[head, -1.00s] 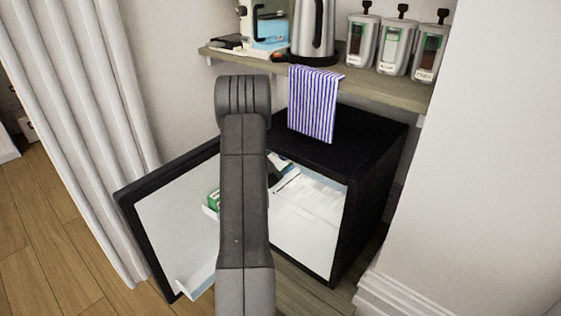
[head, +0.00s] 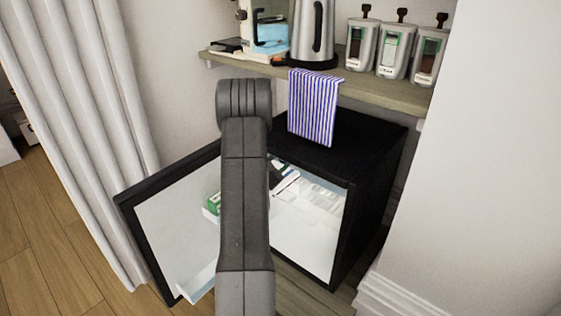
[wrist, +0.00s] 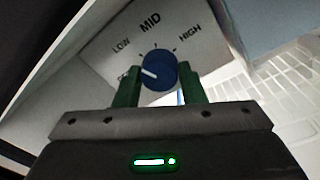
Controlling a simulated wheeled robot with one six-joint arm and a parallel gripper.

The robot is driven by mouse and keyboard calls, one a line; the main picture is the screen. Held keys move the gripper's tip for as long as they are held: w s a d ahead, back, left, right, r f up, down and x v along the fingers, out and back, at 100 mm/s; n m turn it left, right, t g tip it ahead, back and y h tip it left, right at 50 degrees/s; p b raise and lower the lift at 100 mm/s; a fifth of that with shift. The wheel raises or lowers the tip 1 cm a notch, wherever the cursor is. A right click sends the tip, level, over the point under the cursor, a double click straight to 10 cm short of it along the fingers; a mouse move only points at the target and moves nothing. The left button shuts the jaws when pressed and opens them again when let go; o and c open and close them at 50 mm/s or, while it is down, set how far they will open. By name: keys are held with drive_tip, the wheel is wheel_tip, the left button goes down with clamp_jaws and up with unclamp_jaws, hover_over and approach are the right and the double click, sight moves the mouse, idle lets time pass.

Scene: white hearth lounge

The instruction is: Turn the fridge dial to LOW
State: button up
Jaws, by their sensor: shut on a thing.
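In the wrist view the blue round fridge dial (wrist: 160,66) sits on a pale panel printed LOW, MID and HIGH, with a partly hidden label at lower left. Its white pointer mark points left, just below the LOW label and near the partly hidden one. My gripper (wrist: 158,78) has its two green fingers on either side of the dial, shut on it. In the head view the black fridge (head: 368,190) stands open, its door (head: 165,225) swung to the left. The dial is hidden there, and my arm covers part of the opening.
A striped towel (head: 313,108) hangs over the edge of the shelf (head: 385,92) above the fridge. A kettle (head: 313,35) and several dispensers stand on the shelf. A green and white box (head: 212,203) sits in the door. A wire rack (wrist: 285,95) is beside the dial panel.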

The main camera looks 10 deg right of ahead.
drive_tip(key=o, duration=1)
drive_tip(key=p+v, duration=0.3)
drive_tip(key=v, duration=1)
drive_tip(key=shift+s+a, duration=0.25)
drive_tip(key=shift+a, duration=0.1)
drive_tip(key=b+x, duration=0.3)
drive_tip(key=x, duration=1.1)
drive_tip(key=shift+s, duration=0.1)
